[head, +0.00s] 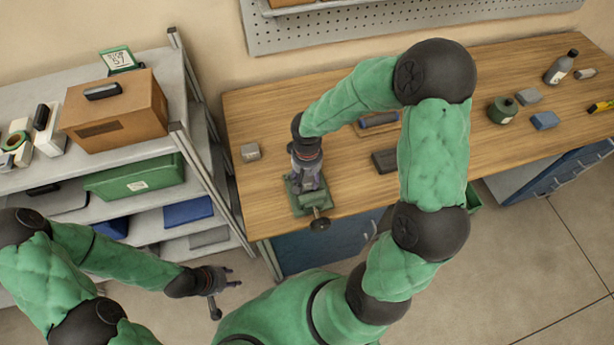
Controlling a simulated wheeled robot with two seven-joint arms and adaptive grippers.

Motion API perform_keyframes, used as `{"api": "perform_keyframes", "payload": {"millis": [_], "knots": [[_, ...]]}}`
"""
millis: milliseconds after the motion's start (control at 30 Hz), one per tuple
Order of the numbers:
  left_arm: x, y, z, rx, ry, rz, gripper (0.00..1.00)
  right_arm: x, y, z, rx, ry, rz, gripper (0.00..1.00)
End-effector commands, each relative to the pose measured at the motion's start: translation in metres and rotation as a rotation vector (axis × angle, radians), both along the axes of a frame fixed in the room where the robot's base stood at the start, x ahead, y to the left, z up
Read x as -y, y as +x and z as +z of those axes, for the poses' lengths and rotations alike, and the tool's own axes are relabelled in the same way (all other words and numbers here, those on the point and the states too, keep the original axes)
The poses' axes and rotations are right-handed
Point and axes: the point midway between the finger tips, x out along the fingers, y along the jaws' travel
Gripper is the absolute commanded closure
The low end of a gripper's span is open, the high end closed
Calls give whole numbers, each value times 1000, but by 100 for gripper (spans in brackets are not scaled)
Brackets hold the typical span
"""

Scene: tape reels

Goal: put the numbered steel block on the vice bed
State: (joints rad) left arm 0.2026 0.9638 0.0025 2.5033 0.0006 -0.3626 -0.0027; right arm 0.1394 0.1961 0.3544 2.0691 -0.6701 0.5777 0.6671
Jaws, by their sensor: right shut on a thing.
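The green vice (312,201) stands at the front left of the wooden workbench, its handle toward the front edge. My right gripper (308,181) points down over the vice bed and is shut on a grey piece that looks like the numbered steel block. The gripper hides most of the piece, so no number shows and I cannot tell whether it touches the bed. My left gripper (226,294) is open and empty, low in front of the shelf, away from the vice.
A small grey block (250,151) lies on the bench left of the vice. A dark block (385,161) and a tray with a dark roller (379,120) lie to the right. A shelf with a cardboard box (115,115) and green bin (135,178) stands at left.

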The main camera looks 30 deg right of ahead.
Motion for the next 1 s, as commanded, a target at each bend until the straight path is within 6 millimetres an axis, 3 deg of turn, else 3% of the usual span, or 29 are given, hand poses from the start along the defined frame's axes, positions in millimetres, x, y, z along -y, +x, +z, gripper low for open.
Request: {"api": "perform_keyframes", "payload": {"millis": [333,367,433,833,1000], "knots": [[0,0,-4,0,0,0,60,0,1,-3,3,-1,0,95],[0,0,-4,0,0,0,60,0,0,-3,1,0,0,45],[0,0,-3,0,0,0,60,0,0,-2,1,0,0,26],[0,0,-1,0,0,0,60,0,0,0,1,0,0,25],[0,0,4,0,0,0,60,0,2,17,6,-1,0,25]]}}
